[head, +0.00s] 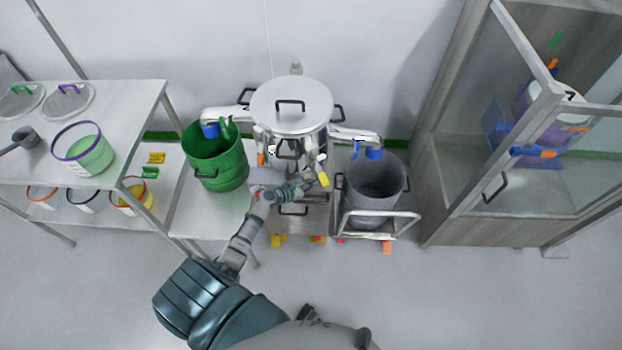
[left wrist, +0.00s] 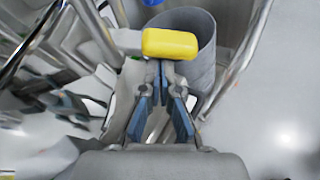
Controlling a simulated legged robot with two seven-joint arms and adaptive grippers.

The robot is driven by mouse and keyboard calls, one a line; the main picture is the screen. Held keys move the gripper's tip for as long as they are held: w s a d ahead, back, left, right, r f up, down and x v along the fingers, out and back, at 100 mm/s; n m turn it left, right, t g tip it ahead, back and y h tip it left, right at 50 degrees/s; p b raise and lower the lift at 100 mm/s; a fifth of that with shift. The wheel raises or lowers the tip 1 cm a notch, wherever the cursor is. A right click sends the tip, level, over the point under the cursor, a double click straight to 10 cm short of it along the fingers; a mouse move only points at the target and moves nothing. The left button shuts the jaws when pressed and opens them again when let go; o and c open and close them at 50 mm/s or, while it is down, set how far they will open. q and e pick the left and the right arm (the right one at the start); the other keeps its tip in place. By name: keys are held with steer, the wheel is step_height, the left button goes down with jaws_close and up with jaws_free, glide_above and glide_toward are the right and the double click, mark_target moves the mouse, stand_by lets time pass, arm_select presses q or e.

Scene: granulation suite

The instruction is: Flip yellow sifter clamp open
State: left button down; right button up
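The yellow sifter clamp (head: 323,179) hangs at the front right of the round steel sifter (head: 291,105). In the left wrist view its yellow handle (left wrist: 170,43) lies across the picture, just beyond my fingertips. My left gripper (head: 306,184) reaches up from below and stands just left of the yellow handle. In the left wrist view my left gripper (left wrist: 160,70) has its fingertips together, with nothing seen between them. Whether the tips touch the handle, I cannot tell. My right gripper is not in view.
A green bin (head: 215,160) stands left of the sifter and a grey bin (head: 374,190) stands right, on a cart (head: 378,228). A table with containers (head: 130,98) is at left. A glass-fronted cabinet (head: 520,190) is at right. The floor in front is clear.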

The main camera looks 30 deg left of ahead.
mark_target(326, 177)
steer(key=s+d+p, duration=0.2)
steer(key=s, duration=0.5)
arm_select(q)
steer(key=r+n+h+p, duration=0.1)
steer(key=d+r+n+g+p, duration=0.1)
steer(key=n, duration=0.1)
steer(key=shift+s+r+h+p, duration=0.1)
steer(key=shift+r+h+p, duration=0.25)
steer(key=shift+h+p, duration=0.05)
steer(key=shift+s+r+n+h+p, duration=0.1)
steer(key=shift+r+n+h+p, duration=0.35)
steer(key=shift+n+p, duration=0.45)
steer(key=shift+r+n+g+h+p, duration=0.45)
steer(key=shift+n+p, duration=0.1)
steer(key=shift+n, duration=0.25)
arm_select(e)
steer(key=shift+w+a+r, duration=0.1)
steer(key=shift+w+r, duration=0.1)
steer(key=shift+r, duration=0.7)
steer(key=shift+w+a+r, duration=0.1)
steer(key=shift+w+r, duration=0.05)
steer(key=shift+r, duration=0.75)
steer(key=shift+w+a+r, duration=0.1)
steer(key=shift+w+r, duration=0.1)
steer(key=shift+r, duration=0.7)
arm_select(q)
steer(key=shift+f, duration=0.1)
